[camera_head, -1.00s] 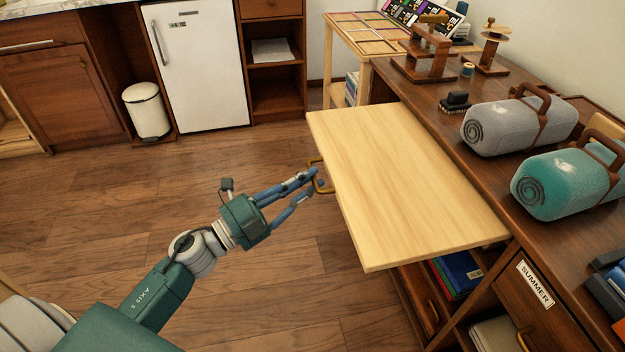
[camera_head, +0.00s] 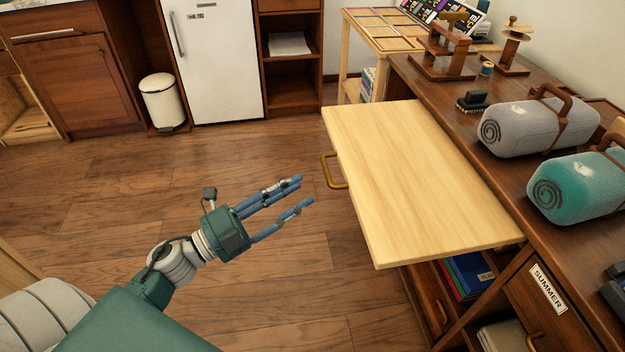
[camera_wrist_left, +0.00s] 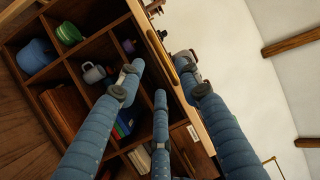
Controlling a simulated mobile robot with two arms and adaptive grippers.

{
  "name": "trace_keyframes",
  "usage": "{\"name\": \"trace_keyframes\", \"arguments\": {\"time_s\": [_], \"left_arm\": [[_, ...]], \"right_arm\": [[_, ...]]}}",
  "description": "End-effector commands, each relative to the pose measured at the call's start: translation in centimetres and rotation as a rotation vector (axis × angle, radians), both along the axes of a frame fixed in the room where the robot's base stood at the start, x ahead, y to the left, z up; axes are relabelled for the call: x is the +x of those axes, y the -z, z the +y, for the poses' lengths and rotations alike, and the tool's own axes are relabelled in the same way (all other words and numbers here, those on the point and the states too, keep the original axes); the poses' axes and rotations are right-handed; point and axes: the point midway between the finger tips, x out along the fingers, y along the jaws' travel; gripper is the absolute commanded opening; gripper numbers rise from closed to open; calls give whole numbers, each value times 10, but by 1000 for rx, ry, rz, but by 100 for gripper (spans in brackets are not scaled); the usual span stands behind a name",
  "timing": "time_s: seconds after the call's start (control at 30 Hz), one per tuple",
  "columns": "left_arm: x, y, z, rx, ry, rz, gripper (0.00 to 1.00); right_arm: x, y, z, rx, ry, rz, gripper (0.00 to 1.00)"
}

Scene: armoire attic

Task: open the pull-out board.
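The pull-out board (camera_head: 410,180) is a pale wooden slab that sticks out well from the dark desk at the right of the head view. A brass handle (camera_head: 332,171) is on its left edge. My left gripper (camera_head: 306,192) is open and empty, to the left of the handle and apart from it, with its blue fingers spread. My right gripper is not in view.
A grey roll (camera_head: 540,125) and a teal roll (camera_head: 578,187) lie on the desk. Below the board are shelves with folders (camera_head: 465,275) and a drawer marked SUMMER (camera_head: 545,300). A bin (camera_head: 163,102) stands by the fridge (camera_head: 215,60). The floor left of the board is clear.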

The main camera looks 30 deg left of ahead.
Motion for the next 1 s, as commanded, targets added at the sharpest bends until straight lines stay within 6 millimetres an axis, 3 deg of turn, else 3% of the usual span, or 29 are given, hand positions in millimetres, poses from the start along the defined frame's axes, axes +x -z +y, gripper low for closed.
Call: {"name": "trace_keyframes", "arguments": {"time_s": [0.1,0.3,1.0], "left_arm": [[-20,5,12,1,-1,3,35],[-39,8,23,1,0,1,35],[-39,7,26,-15,-16,4,35]], "right_arm": [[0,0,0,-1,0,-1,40],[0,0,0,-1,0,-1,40],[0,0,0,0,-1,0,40]]}}
